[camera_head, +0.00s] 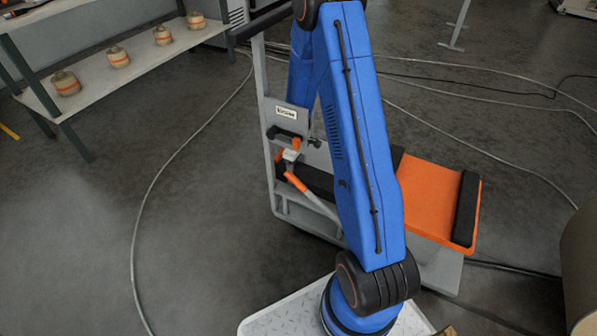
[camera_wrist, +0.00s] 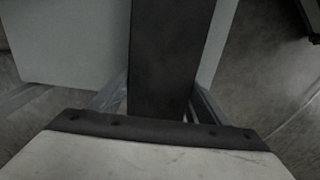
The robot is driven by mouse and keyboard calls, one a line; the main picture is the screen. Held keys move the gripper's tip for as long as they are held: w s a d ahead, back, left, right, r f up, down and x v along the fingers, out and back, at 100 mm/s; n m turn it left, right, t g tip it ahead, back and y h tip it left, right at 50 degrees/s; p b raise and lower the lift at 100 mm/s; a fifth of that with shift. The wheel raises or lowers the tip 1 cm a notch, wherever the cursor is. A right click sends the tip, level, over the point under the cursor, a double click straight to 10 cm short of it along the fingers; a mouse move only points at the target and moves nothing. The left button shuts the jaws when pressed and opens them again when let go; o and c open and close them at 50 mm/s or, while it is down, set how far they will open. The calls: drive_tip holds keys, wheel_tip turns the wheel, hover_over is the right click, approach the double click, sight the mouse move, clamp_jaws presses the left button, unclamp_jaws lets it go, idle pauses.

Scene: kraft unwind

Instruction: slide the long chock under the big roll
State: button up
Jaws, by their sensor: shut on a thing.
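In the wrist view my gripper (camera_wrist: 160,100) has a finger on each side of a long dark bar (camera_wrist: 171,55) and is shut on it. The bar runs away from the fingers toward the top of the picture. It may be the long chock, but I cannot tell for certain. In the head view my blue arm hides the gripper and any part of the bar between its fingers. A large brown rounded surface (camera_head: 580,255) is cut off at the right edge; it may be the big roll.
A grey cart (camera_head: 268,100) carries an orange-handled tool (camera_head: 296,182). An orange tray (camera_head: 432,195) with black bars (camera_head: 465,208) sits at its right. A shelf (camera_head: 90,82) with several small banded rolls stands at upper left. Cables (camera_head: 135,235) cross the floor. A pale panel (camera_wrist: 70,45) lies behind the bar.

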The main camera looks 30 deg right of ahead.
drive_tip(key=o, duration=1.6)
drive_tip(key=shift+o, duration=0.2)
drive_tip(key=shift+r, duration=0.1)
wheel_tip(320, 180, up, 17)
drive_tip(key=shift+r, duration=0.15)
